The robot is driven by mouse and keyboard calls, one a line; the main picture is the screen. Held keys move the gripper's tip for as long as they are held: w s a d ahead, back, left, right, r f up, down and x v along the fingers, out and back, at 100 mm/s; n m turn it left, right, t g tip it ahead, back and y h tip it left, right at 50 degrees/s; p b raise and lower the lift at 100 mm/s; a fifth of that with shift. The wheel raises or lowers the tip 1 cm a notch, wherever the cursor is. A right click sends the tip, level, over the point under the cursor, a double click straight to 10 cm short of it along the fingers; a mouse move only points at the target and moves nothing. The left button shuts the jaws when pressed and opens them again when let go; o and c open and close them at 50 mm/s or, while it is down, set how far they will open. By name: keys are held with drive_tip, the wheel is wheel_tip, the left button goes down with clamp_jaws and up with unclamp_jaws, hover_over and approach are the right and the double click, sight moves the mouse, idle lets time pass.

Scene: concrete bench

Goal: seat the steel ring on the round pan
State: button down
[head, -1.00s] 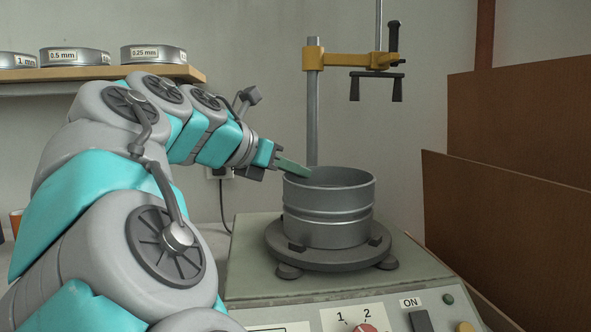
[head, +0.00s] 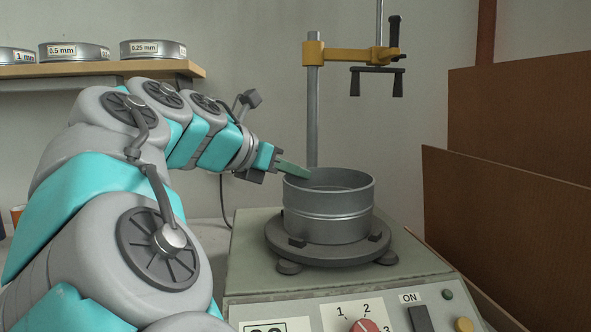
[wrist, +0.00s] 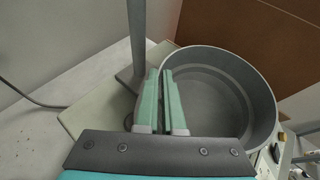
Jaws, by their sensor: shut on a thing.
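The steel ring (head: 340,198) is the upper part of a grey metal stack. It sits level, directly above the round pan (head: 328,230), the lower part. Only a narrow banded seam shows between them, with no clear gap, and their sides line up. The pan stands on a dark round plate (head: 280,250). My gripper (head: 305,174) is shut on the ring's rim at its left side. In the wrist view, the two green fingers (wrist: 166,75) pinch the near wall of the ring (wrist: 262,98). The far side of the seam is hidden.
The plate is on a grey machine (head: 250,270) with a dial (head: 366,326) and switch (head: 419,318). A post with a yellow clamp arm (head: 345,58) stands behind, its dark fork above the ring. Brown boards (head: 500,210) stand right. Labelled sieves (head: 75,52) rest on a shelf at left.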

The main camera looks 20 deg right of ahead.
drive_tip(key=c, duration=1)
unclamp_jaws()
drive_tip(key=shift+o, duration=0.2)
drive_tip(key=shift+a, duration=0.1)
drive_tip(key=v, duration=0.7)
drive_tip(key=shift+a+r, duration=0.15)
drive_tip(key=shift+a, duration=0.1)
drive_tip(key=shift+s, duration=0.3)
